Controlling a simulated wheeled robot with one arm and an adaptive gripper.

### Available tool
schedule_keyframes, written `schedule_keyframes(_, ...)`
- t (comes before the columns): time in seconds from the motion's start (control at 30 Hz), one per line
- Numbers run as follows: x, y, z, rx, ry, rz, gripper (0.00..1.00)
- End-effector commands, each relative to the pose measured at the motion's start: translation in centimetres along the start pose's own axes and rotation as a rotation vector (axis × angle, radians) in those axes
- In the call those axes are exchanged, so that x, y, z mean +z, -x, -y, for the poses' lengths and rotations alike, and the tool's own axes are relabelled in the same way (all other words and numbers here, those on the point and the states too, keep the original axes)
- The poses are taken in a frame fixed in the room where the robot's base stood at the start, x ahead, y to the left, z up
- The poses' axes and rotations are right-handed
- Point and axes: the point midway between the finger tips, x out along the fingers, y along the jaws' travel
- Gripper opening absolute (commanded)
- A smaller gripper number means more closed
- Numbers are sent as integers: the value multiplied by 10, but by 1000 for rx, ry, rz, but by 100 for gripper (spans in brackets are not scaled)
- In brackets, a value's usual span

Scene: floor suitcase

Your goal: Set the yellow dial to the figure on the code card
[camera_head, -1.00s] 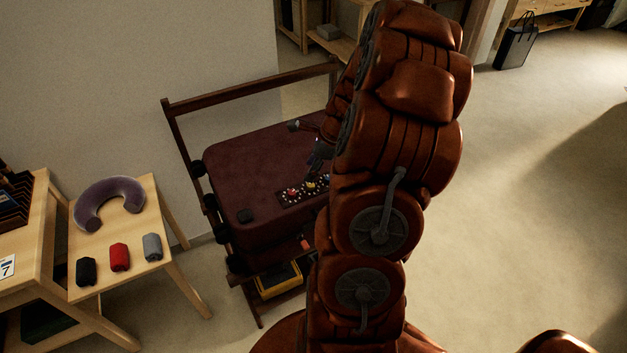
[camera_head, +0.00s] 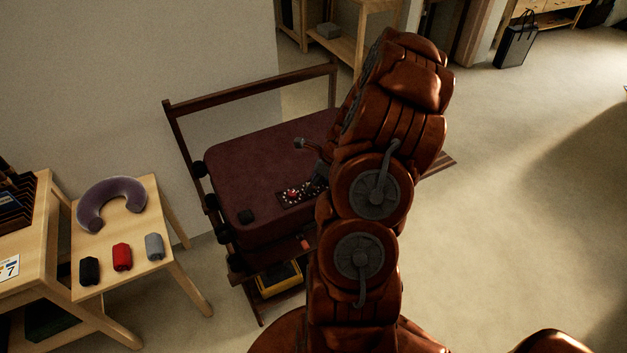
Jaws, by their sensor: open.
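The maroon suitcase (camera_head: 262,160) lies on a dark wooden rack. A dark dial panel (camera_head: 287,203) sits on its front right part. A red dial (camera_head: 291,193) shows on the panel. I cannot make out the yellow dial, since my gripper and arm cover the panel's right part. My gripper (camera_head: 309,161) is open over the suitcase, close to the panel; its fingers are partly hidden by my arm. The white code card (camera_head: 9,268) lies at the left edge of the view, cut off by it. A black 7 and small coloured marks show on it.
A wooden side table (camera_head: 140,268) holds a purple neck pillow (camera_head: 110,202) and black, red and grey rolled items. A yellow item (camera_head: 278,280) lies under the suitcase. The floor at right is clear. A wall stands behind the rack.

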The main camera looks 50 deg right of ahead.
Motion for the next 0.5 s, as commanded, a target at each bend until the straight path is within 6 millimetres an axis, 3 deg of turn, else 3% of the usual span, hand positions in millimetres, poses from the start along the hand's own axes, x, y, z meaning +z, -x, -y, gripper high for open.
schedule_keyframes(0.37, 0, -8, 0, -2, 0, 0, 50)
schedule_keyframes(0.5, 0, -8, 0, -2, 0, 0, 38)
